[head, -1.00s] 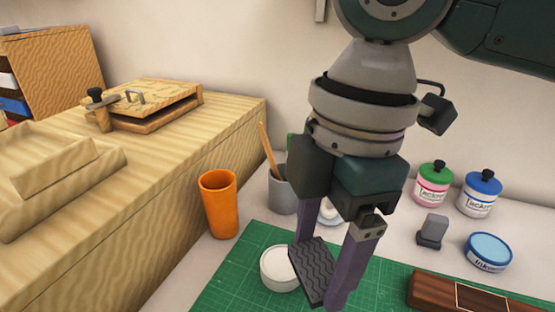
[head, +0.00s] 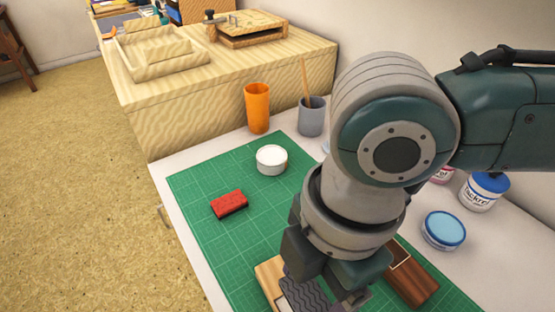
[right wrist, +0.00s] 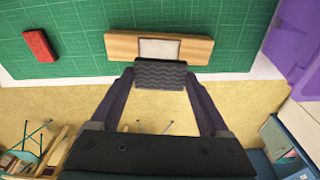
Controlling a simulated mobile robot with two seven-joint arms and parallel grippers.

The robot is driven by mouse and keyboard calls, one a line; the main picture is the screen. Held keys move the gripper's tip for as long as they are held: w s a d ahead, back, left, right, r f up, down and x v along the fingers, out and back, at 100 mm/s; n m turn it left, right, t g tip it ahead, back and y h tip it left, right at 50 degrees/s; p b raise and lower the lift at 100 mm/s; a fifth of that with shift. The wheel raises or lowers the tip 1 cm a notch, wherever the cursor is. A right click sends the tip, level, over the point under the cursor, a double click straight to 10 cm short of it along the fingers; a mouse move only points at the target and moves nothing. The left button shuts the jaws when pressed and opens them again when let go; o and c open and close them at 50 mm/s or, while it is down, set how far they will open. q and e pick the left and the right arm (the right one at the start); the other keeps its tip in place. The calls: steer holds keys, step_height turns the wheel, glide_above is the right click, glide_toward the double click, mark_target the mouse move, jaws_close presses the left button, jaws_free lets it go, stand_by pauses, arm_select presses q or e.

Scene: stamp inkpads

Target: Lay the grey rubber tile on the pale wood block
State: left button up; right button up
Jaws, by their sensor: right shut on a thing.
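The grey rubber tile (head: 303,294) has a wavy ridged face. In the right wrist view the tile (right wrist: 160,75) is gripped between both fingertips of my right gripper (right wrist: 160,78). The pale wood block (right wrist: 120,46) lies on the green mat with a pale rectangle (right wrist: 160,49) at its middle. In the head view only part of the pale wood block (head: 266,274) shows, beside the tile and my wrist. In the wrist view the tile overlaps the block's near edge; I cannot tell whether they touch. My left gripper is not in view.
On the green mat (head: 200,180) are a red block (head: 229,204), a white round tin (head: 271,160) and a dark wood block (head: 413,282). A blue-topped inkpad (head: 443,230), orange cup (head: 257,108) and grey cup (head: 311,117) stand around it. The mat's left part has free room.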

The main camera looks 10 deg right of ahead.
mark_target(311, 292)
steer(key=shift+w+a, duration=0.1)
steer(key=shift+w, duration=0.05)
steer(key=shift+r+p, duration=0.15)
steer(key=shift+p, duration=0.3)
steer(key=shift+f+b, duration=2.35)
steer(key=shift+f, duration=1.15)
steer(key=o, duration=1.2)
steer(key=r+p, duration=0.1)
steer(key=r, duration=0.2)
steer(key=d+r, duration=0.1)
steer(key=r, duration=0.2)
steer(key=r+p, duration=0.1)
steer(key=r, duration=0.3)
steer(key=shift+w+d+p, duration=0.1)
steer(key=shift+d+p, duration=0.05)
steer(key=shift+p, duration=0.15)
